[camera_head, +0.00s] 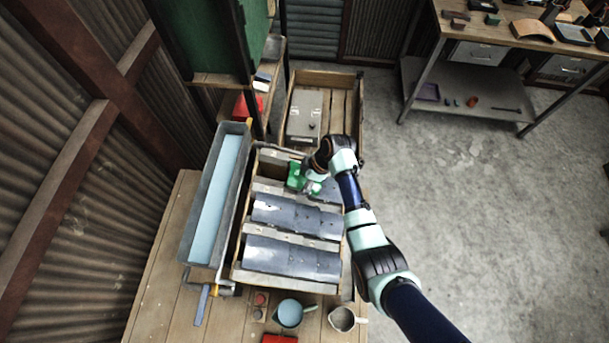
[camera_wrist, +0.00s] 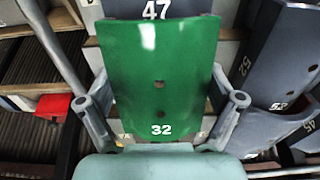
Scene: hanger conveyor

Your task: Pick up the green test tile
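The green test tile (camera_wrist: 158,80), marked 32 with two small holes, fills the middle of the wrist view. It lies among the grey tiles at the far end of the rack in the head view (camera_head: 295,176), partly hidden by my gripper. My gripper (camera_wrist: 161,73) is open wide, one finger at each side edge of the green tile. Whether the fingertips touch its edges cannot be told. In the head view my gripper (camera_head: 310,186) is over the tile's right part.
Grey tiles (camera_head: 292,257) fill the wooden rack (camera_head: 238,272). A long blue-lined trough (camera_head: 216,190) is along its left. A wooden crate with a grey box (camera_head: 305,112) is beyond. The floor at right is clear.

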